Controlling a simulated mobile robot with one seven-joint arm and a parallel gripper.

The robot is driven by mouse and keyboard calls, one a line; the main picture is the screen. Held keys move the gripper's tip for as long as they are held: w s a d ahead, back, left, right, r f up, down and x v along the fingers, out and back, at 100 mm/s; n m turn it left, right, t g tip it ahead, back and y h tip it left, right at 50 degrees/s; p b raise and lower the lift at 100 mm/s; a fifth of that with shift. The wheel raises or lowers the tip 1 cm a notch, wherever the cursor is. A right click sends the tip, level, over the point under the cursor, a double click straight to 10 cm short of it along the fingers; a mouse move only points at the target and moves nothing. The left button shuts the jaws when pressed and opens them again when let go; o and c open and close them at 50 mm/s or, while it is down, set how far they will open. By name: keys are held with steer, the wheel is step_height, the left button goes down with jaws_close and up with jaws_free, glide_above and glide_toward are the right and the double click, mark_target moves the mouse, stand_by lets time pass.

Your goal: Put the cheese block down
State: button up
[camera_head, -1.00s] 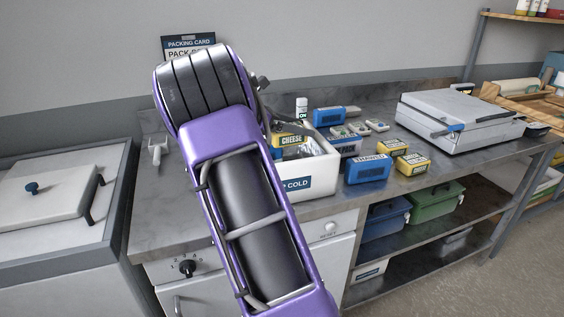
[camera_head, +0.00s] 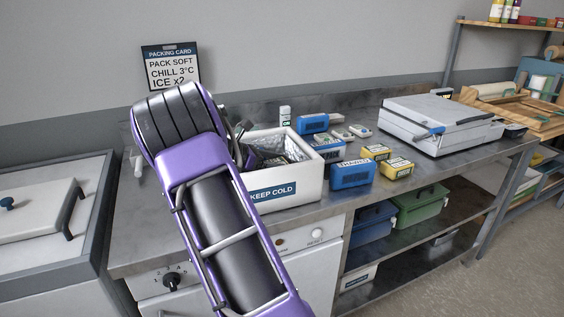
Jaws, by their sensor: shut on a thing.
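My gripper (camera_head: 262,159) reaches down into the white "KEEP COLD" box (camera_head: 291,191), which has a silvery lining. Only its dark upper part shows between my arm and the box's far wall. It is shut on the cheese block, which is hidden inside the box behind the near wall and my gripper. Two other small yellow blocks, (camera_head: 375,152) and (camera_head: 397,168), lie on the counter right of the box; their labels are too small to read surely.
Blue packs (camera_head: 352,174) and small pale pieces (camera_head: 350,132) sit right of the box. A white bottle (camera_head: 285,116) stands behind it. A grey lidded appliance (camera_head: 440,124) is farther right. The steel counter (camera_head: 385,192) is bare along its front. A packing card (camera_head: 171,68) is on the wall.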

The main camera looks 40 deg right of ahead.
steer(key=shift+s+f, duration=0.1)
steer(key=shift+f, duration=0.35)
steer(key=o, duration=1.3)
steer(key=shift+f, duration=0.1)
steer(key=shift+o, duration=0.9)
steer(key=shift+f, duration=0.1)
steer(key=shift+a, duration=0.1)
steer(key=shift+r, duration=0.4)
steer(key=p+v, duration=0.1)
steer(key=v, duration=1.1)
steer(key=shift+r, duration=0.4)
steer(key=shift+r, duration=0.1)
